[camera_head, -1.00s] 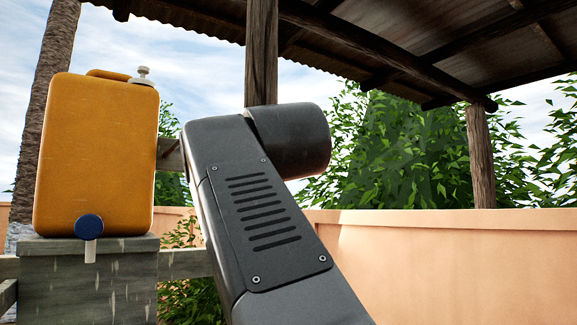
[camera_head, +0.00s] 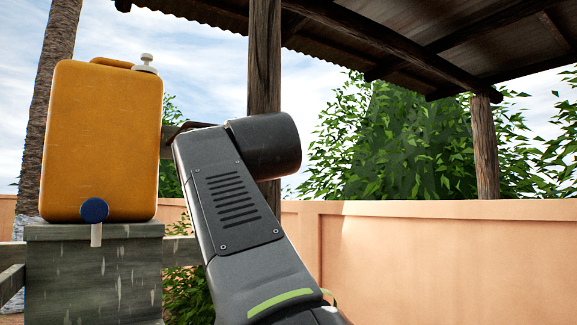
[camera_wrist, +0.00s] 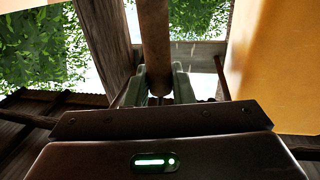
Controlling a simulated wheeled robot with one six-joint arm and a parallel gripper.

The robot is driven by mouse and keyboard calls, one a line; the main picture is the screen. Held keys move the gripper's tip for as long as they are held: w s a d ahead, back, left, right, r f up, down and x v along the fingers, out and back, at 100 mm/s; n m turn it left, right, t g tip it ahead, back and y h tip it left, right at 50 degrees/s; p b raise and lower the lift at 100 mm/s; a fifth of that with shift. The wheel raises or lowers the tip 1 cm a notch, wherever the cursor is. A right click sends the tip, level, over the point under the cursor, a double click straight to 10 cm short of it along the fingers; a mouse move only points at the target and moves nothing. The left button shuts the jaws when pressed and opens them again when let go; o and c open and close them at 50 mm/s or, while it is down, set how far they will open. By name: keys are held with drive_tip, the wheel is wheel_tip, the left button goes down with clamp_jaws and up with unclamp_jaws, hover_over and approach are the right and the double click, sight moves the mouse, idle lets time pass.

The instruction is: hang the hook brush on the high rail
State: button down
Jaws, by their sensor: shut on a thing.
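My gripper (camera_wrist: 163,86) shows in the wrist view, shut on a brown rod-like handle (camera_wrist: 154,42) that I take to be the hook brush. The handle runs away from the fingers to the top edge of that view. Its bristles and hook are not seen. In the head view my arm hides the gripper and the brush. A wooden rail (camera_head: 172,130) shows there as a short piece between the yellow container and the post, mostly behind my arm. A lower rail (camera_head: 183,250) crosses below it. Whether the brush touches a rail cannot be seen.
A yellow container (camera_head: 103,145) with a blue tap stands on a grey-green block (camera_head: 95,275) at left; it also fills the wrist view's right side (camera_wrist: 282,65). A wooden post (camera_head: 264,65) stands behind my arm. A roof (camera_head: 440,40) is overhead. An orange wall (camera_head: 440,260) runs behind.

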drive_tip(key=shift+f, duration=0.2)
drive_tip(key=c, duration=1.2)
unclamp_jaws()
drive_tip(key=shift+o, duration=0.2)
drive_tip(key=b+v, duration=0.3)
drive_tip(key=v, duration=1)
drive_tip(key=shift+s+b, duration=0.35)
drive_tip(key=shift+w, duration=0.15)
